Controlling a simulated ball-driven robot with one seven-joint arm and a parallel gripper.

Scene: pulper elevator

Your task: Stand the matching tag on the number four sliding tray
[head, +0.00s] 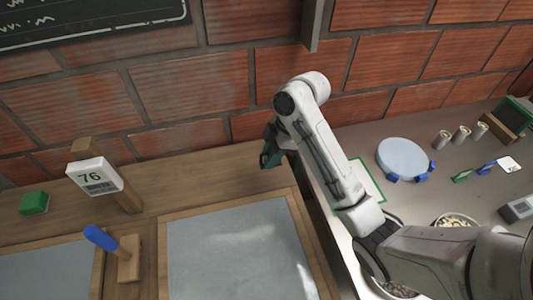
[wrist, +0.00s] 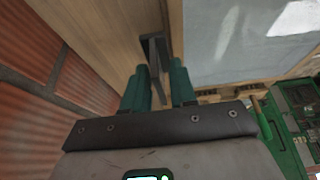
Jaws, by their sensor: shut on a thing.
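My gripper (head: 270,156) is at the back right corner of a grey panel in a wooden frame (head: 166,262), near the brick wall. In the wrist view my gripper's teal fingers (wrist: 159,84) stand on either side of a thin dark grey piece (wrist: 155,62), and they are shut on it. This piece rises from a dark square spot in the wood; I cannot tell whether it is a handle or a tag. The framed panel also shows in the wrist view (wrist: 225,45). No number four is readable. A small green piece (head: 462,176) and a blue piece (head: 487,167) lie on the right counter.
The brick wall is close behind.

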